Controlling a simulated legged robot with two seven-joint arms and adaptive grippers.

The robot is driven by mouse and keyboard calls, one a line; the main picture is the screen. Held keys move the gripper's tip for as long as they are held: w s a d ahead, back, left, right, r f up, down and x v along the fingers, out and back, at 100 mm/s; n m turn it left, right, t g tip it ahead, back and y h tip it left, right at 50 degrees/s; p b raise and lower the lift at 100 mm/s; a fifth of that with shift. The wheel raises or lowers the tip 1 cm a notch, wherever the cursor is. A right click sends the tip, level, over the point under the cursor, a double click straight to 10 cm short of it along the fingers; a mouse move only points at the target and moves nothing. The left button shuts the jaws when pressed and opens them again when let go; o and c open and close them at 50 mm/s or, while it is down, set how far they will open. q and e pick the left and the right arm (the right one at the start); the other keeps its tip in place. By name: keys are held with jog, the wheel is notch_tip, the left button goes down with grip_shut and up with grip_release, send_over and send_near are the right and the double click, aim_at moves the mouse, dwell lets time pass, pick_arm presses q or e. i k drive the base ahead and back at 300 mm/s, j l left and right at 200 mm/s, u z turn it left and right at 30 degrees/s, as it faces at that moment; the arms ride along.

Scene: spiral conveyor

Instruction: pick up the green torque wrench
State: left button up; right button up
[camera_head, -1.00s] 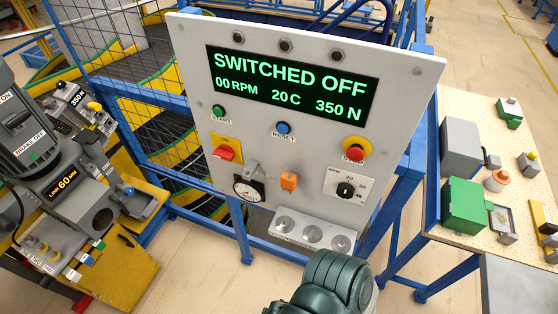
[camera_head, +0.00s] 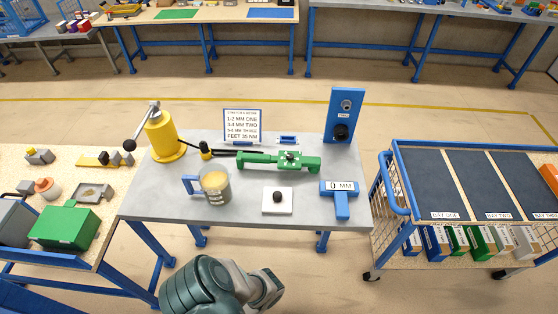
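A long green tool-like piece (camera_head: 278,160) lies across the grey table (camera_head: 235,205), near its middle. It has wide green ends and a small round fitting in the centre. Thin black bars run left from it towards a small yellow-and-black piece (camera_head: 206,150). I cannot tell whether the green piece is the torque wrench or a fixture, and no other clear green wrench shows. A dark green-grey part of my arm shows at the bottom, in front of the table and apart from everything on it. No fingers of either gripper show.
On the table stand a yellow lever device (camera_head: 161,137), a mug-like container (camera_head: 215,187), a white block with a black knob (camera_head: 277,201), a blue gauge reading 0 MM (camera_head: 341,197), a sign (camera_head: 242,127) and a blue panel (camera_head: 342,117). A blue-framed cart (camera_head: 390,185) stands right, a wooden bench (camera_head: 105,160) left.

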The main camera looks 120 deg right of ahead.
aim_at(313, 163)
jog(key=z, duration=4)
